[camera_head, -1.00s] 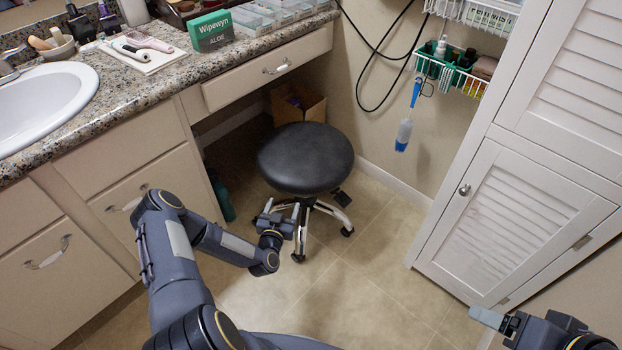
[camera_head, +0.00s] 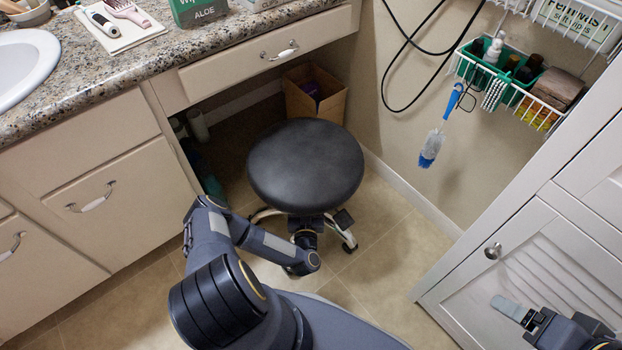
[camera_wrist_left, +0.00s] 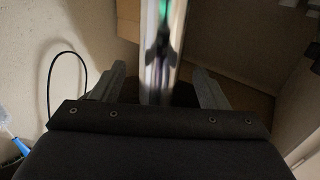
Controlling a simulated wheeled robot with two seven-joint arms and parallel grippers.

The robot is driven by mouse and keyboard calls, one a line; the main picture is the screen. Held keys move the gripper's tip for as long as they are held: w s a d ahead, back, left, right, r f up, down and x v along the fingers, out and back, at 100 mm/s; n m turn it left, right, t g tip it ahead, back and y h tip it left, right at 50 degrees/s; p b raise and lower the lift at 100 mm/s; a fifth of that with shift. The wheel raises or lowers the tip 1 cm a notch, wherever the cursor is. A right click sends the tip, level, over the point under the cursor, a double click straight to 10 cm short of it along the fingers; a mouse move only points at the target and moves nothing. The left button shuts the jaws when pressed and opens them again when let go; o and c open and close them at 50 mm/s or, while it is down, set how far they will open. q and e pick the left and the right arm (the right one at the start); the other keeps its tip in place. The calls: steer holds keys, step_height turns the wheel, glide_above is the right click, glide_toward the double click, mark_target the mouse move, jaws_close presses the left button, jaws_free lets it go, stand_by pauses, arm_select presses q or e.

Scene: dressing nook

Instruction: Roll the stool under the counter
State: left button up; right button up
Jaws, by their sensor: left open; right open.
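The stool (camera_head: 305,166) has a round black seat and a chrome wheeled base. It stands at the counter (camera_head: 120,50), in front of the opening under the drawer (camera_head: 280,50). My left gripper (camera_head: 308,238) reaches in low under the seat's near edge, and its fingertips are hidden there in the head view. In the left wrist view its two fingers (camera_wrist_left: 160,78) are apart, with an upright chrome post (camera_wrist_left: 162,45), apparently the stool's column, between them. I cannot tell whether they touch it. My right gripper (camera_head: 522,314) is open and empty, before the white louvred cabinet.
A cardboard box (camera_head: 316,96) stands behind the stool under the counter. Bottles (camera_head: 197,125) stand at the opening's left side. A wire rack (camera_head: 510,85) and a blue brush (camera_head: 435,140) hang on the wall. The white cabinet (camera_head: 540,240) bounds the right side. Bare floor lies between.

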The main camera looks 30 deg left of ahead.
arm_select(q)
steer(key=b+x, duration=0.1)
steer(key=x, duration=0.4)
steer(key=shift+w+a+f+b, duration=0.1)
steer(key=shift+w+a+b, duration=0.05)
steer(key=shift+b, duration=0.25)
steer(key=shift+w+a, duration=0.35)
steer(key=shift+w, duration=0.3)
steer(key=c, duration=1.4)
steer(key=shift+a, duration=0.1)
